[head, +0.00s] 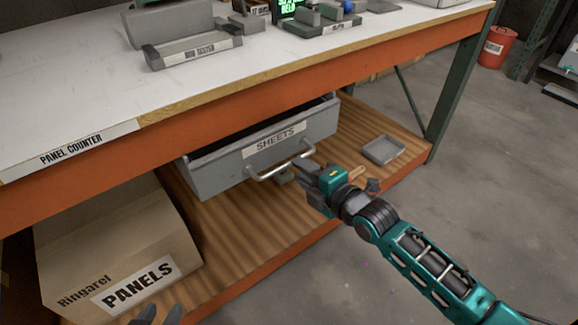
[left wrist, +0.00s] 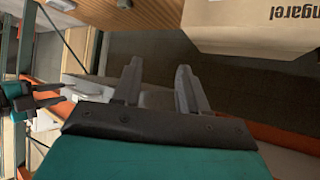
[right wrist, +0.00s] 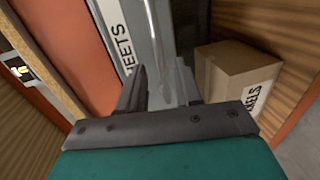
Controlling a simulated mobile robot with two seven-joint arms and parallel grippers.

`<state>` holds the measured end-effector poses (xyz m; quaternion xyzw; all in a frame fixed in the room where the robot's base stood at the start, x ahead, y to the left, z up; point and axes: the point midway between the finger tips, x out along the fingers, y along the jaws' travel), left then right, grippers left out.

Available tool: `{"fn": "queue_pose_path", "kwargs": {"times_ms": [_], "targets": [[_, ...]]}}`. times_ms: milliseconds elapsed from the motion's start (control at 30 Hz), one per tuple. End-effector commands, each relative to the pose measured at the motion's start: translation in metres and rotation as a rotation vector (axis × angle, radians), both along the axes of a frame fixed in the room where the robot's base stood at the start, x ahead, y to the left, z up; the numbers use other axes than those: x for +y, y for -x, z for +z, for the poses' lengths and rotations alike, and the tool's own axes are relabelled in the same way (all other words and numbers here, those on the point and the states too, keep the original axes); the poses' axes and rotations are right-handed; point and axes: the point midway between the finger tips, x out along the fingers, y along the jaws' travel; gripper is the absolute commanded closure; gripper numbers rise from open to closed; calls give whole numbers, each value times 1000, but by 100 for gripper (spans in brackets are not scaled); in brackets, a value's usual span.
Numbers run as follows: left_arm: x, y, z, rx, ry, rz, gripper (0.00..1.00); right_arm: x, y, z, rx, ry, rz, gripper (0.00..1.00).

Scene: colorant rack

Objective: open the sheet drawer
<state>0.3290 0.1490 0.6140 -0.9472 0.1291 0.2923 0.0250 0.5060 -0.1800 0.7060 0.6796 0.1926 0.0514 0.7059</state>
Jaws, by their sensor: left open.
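The sheet drawer (head: 265,150) is a grey metal drawer labelled SHEETS, under the counter in the head view. It stands partly pulled out, with a dark gap behind its front. Its bar handle (head: 282,168) sticks out from the front; in the right wrist view the handle (right wrist: 158,45) runs between the fingertips. My right gripper (head: 312,175) is at the handle's right end, with its fingers apart; contact with the bar is unclear. My left gripper (head: 160,316) barely shows at the bottom edge; in the left wrist view its fingers (left wrist: 158,85) are open and empty.
A cardboard PANELS box (head: 120,245) stands left of the drawer. A small grey tray (head: 383,150) lies on the wooden shelf to the right. The white counter (head: 80,85) with its orange beam overhangs the drawer.

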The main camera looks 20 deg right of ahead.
Motion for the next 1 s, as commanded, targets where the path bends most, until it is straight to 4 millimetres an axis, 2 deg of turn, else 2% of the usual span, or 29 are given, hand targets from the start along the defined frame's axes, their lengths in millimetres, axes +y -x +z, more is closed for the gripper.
{"fn": "queue_pose_path", "kwargs": {"times_ms": [100, 300, 700, 1000], "targets": [[-1, 0, -9, 5, 0, -2, 57, 8, -21, -6, -2, -2, 0, 66], [-4, 0, -10, 9, 8, -4, 57, 16, -43, -11, 1, -2, 0, 66], [-8, -7, -1, -11, 23, -1, 57, 18, -50, -11, 2, 1, 0, 66], [-7, -6, -3, -6, 19, -3, 57, 18, -49, -11, 1, 0, 0, 94]]}}
